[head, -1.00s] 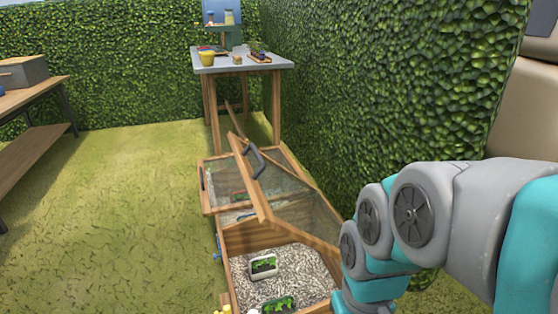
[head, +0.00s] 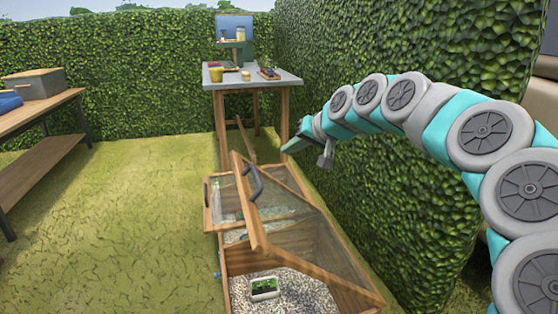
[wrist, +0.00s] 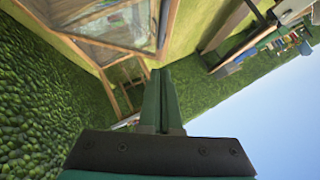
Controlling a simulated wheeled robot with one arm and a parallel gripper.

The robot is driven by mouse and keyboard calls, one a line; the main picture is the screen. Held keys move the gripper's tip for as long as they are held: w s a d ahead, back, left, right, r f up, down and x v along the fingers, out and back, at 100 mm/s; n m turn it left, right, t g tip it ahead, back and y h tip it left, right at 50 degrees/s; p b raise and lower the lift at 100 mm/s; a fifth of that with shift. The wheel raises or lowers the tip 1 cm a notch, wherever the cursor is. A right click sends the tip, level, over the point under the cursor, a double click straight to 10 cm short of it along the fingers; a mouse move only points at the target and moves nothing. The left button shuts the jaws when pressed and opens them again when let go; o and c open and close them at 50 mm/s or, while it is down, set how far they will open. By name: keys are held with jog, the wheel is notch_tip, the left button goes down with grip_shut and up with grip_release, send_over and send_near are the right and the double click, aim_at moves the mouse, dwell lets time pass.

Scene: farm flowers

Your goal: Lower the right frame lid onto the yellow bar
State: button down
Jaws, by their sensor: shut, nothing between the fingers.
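The raised lid (head: 300,235), a wooden frame with a clear pane and a dark handle (head: 256,183), stands tilted open over the near wooden box (head: 352,298). A lid-like pane in a wooden frame (wrist: 120,25) shows at the upper left of the wrist view; I cannot tell which lid it is. My gripper (head: 289,148) is shut and empty, above and to the right of the raised lid's top edge, apart from it. Its closed green fingers also show in the wrist view (wrist: 161,103). I cannot make out the yellow bar.
A second frame (head: 224,203) with its own handle lies behind the near box. A white seedling tray (head: 263,289) sits on the gravel. A table (head: 252,77) stands at the back, a bench (head: 45,103) at the left, and a hedge (head: 390,200) at the right. Grass at left is clear.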

send_near(257, 173)
jog(key=w, duration=0.3)
jog(key=a+f+p, duration=0.1)
jog(key=a+f, duration=0.1)
jog(key=f, duration=0.1)
jog(key=shift+a, duration=0.2)
jog(key=shift+a+f, duration=0.15)
jog(key=shift+f, duration=0.15)
jog(key=shift+s, duration=0.1)
jog(key=s+a+f+n+h+b, duration=0.1)
jog(key=a+f+b, duration=0.2)
jog(key=a+f, duration=0.3)
jog(key=s+a+f+n+h+b, duration=0.1)
jog(key=a+f+b, duration=0.3)
jog(key=f, duration=1.1)
jog(key=s+a+f+n+t+h+b, duration=0.1)
jog(key=s+a+f+h+b, duration=0.2)
jog(key=a+f, duration=0.6)
jog(key=shift+s+a+f+b, duration=0.25)
jog(key=shift+f+b, duration=0.25)
jog(key=shift+f, duration=0.6)
